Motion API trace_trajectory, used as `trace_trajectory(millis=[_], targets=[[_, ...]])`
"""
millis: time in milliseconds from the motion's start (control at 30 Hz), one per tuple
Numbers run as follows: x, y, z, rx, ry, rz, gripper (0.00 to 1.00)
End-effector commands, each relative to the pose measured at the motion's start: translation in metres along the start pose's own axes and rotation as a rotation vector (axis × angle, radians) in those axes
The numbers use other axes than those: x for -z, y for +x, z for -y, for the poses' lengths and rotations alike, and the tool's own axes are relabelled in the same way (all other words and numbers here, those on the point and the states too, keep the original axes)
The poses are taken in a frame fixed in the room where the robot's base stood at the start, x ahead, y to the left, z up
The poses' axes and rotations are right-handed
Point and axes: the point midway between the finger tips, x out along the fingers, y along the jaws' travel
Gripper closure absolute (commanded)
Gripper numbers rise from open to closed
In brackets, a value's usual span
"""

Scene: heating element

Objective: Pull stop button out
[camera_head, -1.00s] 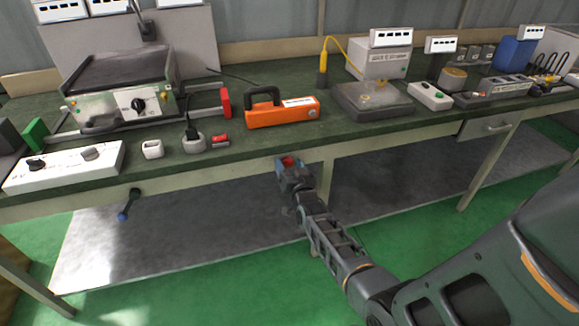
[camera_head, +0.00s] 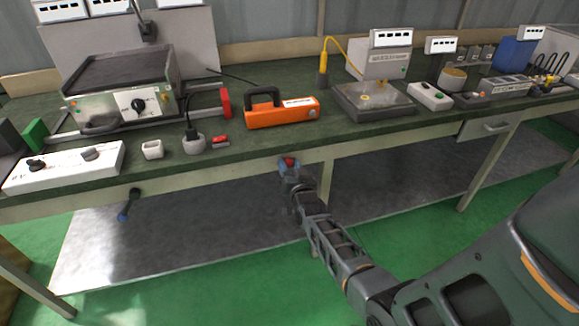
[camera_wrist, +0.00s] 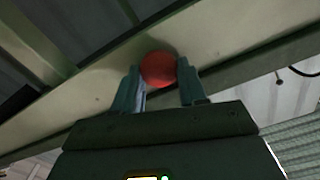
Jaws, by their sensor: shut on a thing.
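The stop button is a round red knob on the front edge of the workbench, below the tabletop. In the head view the red button (camera_head: 289,161) shows at the tip of my gripper (camera_head: 290,166). In the wrist view the red button (camera_wrist: 158,69) sits between the two blue-grey fingers of my gripper (camera_wrist: 160,78), against the pale bench rail. My gripper is shut on it from both sides. The button's base and stem are hidden behind its round face and the fingers.
The green workbench top (camera_head: 350,138) is above my gripper. An orange device (camera_head: 280,114) stands near its edge, with a hotplate (camera_head: 120,85) at left. A blue-handled lever (camera_head: 128,204) hangs under the left part. The space below the bench front is open.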

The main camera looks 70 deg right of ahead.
Motion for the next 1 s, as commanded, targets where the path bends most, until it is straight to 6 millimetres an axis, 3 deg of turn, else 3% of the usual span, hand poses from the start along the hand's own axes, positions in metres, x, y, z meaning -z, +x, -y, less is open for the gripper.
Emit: trace_trajectory(millis=[533, 567, 800, 1000], targets=[[0.0, -0.013, 0.0, 0.0, -0.001, 0.0, 1.0], [0.0, -0.013, 0.0, 0.0, -0.001, 0.0, 0.57], [0.0, -0.013, 0.0, 0.0, 0.0, 0.0, 0.34], [0.0, -0.012, 0.0, 0.0, 0.0, 0.0, 0.32]])
